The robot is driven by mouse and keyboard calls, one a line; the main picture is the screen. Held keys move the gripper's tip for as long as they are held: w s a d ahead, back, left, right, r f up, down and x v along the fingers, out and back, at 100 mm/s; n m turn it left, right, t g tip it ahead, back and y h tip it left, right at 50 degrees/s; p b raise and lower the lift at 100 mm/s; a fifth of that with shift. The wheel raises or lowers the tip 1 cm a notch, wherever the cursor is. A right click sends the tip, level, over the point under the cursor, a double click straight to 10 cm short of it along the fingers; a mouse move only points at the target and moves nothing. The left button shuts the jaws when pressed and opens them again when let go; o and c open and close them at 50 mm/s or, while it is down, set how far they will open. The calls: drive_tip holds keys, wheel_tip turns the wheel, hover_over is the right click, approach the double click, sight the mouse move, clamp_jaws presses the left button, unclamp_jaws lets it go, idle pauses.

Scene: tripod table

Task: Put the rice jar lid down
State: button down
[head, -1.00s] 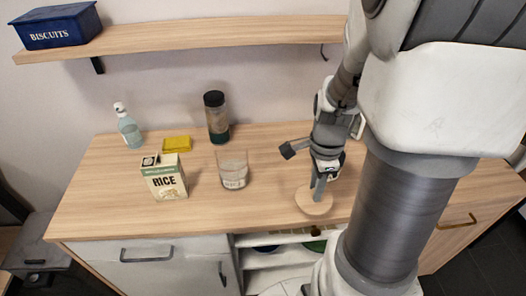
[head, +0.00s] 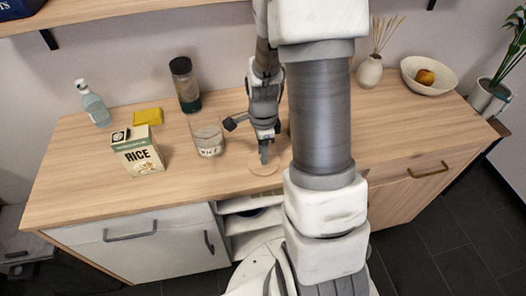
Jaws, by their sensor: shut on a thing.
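The rice jar (head: 207,138) is a clear, lidless glass with a RICE label, standing upright on the wooden counter. Its lid (head: 257,168) is a thin round wooden disc to the right of the jar, near the counter's front edge. My gripper (head: 264,154) points down and is shut on the lid at its middle, where the fingers hide any knob. The lid's colour nearly matches the wood, and I cannot tell whether it touches the counter.
Left of the jar are a rice box (head: 138,152), a yellow block (head: 148,117), a soap bottle (head: 93,104) and a dark-capped jar (head: 185,85). At right stand a vase (head: 369,73) and a fruit bowl (head: 430,76). My arm hides the counter's middle.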

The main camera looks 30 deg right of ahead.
drive_tip(key=shift+f, duration=0.25)
drive_tip(key=c, duration=0.7)
unclamp_jaws()
drive_tip(key=shift+r, duration=0.1)
drive_tip(key=shift+r, duration=0.1)
